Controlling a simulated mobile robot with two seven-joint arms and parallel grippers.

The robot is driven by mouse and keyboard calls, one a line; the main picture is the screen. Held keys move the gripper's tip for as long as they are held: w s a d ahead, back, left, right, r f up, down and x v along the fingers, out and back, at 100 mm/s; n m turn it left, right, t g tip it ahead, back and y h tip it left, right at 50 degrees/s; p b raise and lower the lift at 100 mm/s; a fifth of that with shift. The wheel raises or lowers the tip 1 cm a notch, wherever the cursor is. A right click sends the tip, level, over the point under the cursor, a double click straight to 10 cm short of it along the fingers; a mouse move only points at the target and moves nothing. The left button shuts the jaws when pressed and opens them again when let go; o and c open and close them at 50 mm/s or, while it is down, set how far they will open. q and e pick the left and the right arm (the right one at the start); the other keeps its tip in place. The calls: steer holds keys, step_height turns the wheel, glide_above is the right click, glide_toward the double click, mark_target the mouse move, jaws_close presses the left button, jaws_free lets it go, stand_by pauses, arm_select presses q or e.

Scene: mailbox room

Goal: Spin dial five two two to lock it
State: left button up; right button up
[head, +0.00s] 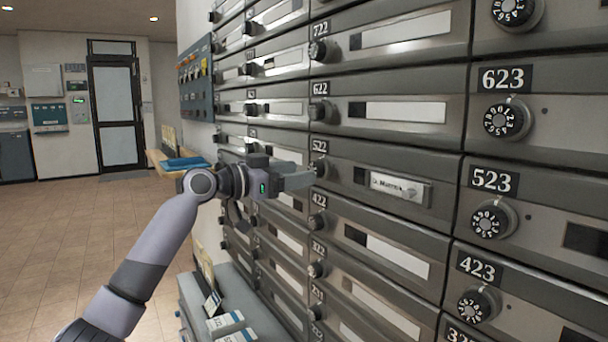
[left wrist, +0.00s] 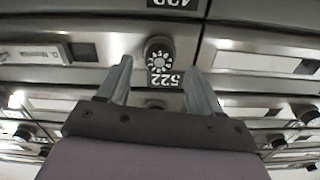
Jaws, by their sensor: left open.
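The dial of mailbox 522 (left wrist: 158,52) is a dark knob with a white-numbered face. It sits beside the number plate 522 (left wrist: 165,78), which reads upside down in the left wrist view; the plate also shows in the head view (head: 319,147). In the head view the dial is mostly hidden by my left gripper (head: 303,177). My left gripper is open, its two grey fingers spread toward the mailbox front. In the left wrist view the fingertips (left wrist: 160,70) lie on either side of the dial's line, with nothing between them. My right gripper is in neither view.
Mailbox 522 carries a name card (head: 400,188). Dials of neighbouring boxes 622 (head: 320,111), 422 (head: 317,222) and 523 (head: 489,221) stick out around it. A grey cabinet with cards (head: 226,323) stands below left. The tiled floor (head: 60,225) at left is clear.

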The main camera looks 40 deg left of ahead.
arm_select(q)
steer(key=shift+v, duration=1.95)
steer(key=s+d+f+n+g+y, duration=0.15)
steer(key=d+f, duration=0.25)
steer(key=f, duration=0.8)
steer(key=s+d+f+g, duration=0.15)
steer(key=d+f, duration=0.25)
steer(key=f, duration=0.8)
steer(key=s+d+f+n+g+y, duration=0.15)
steer(key=d+f, duration=0.25)
steer(key=f, duration=0.8)
steer(key=s+d+f+g, duration=0.1)
steer(key=s+d+f, duration=0.35)
steer(key=s, duration=0.25)
steer(key=s+d+f+y, duration=0.1)
steer(key=s+d+f, duration=0.2)
steer(key=s+f, duration=0.3)
steer(key=s+d+f+g, duration=0.1)
steer(key=s+d+f, duration=0.3)
steer(key=s, duration=0.4)
step_height(320, 180, up, 15)
steer(key=s+a+p, duration=0.1)
steer(key=p, duration=1.6)
steer(key=shift+s+a+r+n+y, duration=0.2)
steer(key=shift+a+n+y, duration=0.05)
steer(key=shift+n+y, duration=0.05)
